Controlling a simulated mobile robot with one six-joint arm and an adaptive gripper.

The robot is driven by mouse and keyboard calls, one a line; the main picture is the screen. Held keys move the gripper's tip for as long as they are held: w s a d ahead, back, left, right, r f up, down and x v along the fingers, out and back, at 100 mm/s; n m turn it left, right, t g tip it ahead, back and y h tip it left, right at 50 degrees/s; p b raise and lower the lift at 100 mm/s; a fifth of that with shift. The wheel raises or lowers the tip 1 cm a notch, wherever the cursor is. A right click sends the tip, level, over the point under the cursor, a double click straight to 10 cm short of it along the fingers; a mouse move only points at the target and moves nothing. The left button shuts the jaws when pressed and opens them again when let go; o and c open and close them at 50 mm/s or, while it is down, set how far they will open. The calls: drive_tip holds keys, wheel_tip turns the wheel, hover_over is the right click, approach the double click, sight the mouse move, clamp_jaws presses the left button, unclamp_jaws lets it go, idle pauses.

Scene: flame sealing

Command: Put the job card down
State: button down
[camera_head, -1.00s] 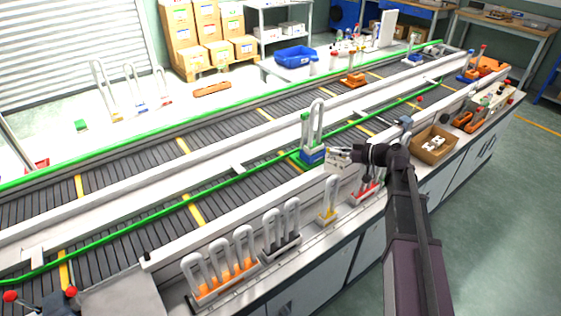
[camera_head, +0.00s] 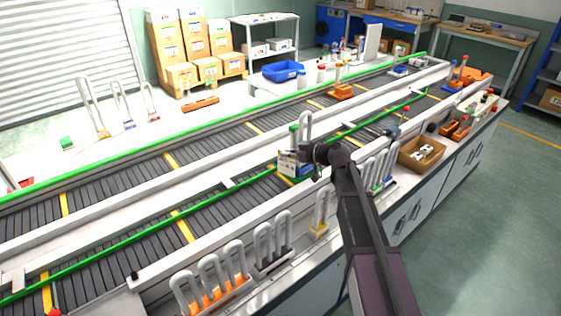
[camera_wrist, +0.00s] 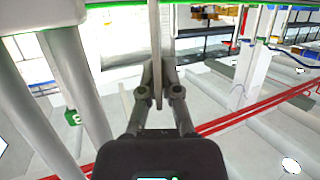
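The job card (camera_head: 288,164) is a small pale card with printed patches, standing upright in the head view. My gripper (camera_head: 306,155) is shut on its right edge and holds it up beside the carrier with glass tubes (camera_head: 305,126) on the conveyor. The card covers part of the carrier's blue and green base. In the wrist view the card (camera_wrist: 157,45) shows nearly edge-on as a thin upright strip between my fingertips (camera_wrist: 157,75). Whether the card touches the carrier I cannot tell.
The roller conveyor (camera_head: 120,222) has green rails and yellow strips. Tube racks (camera_head: 213,283) stand along the front ledge, with a yellow-based holder (camera_head: 319,230) nearby. A cardboard box (camera_head: 421,153) sits to the right. My arm covers part of the ledge.

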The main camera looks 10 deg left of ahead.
sight(283, 160)
idle(0.3)
drive_tip(key=shift+w+a, duration=0.2)
drive_tip(key=shift+a, duration=0.3)
wheel_tip(283, 160, down, 4)
drive_tip(key=b, duration=0.3)
drive_tip(key=shift+a+r+b, duration=0.1)
drive_tip(key=shift+r+b, duration=0.05)
drive_tip(key=shift+b, duration=0.2)
drive_tip(key=c, duration=0.8)
unclamp_jaws()
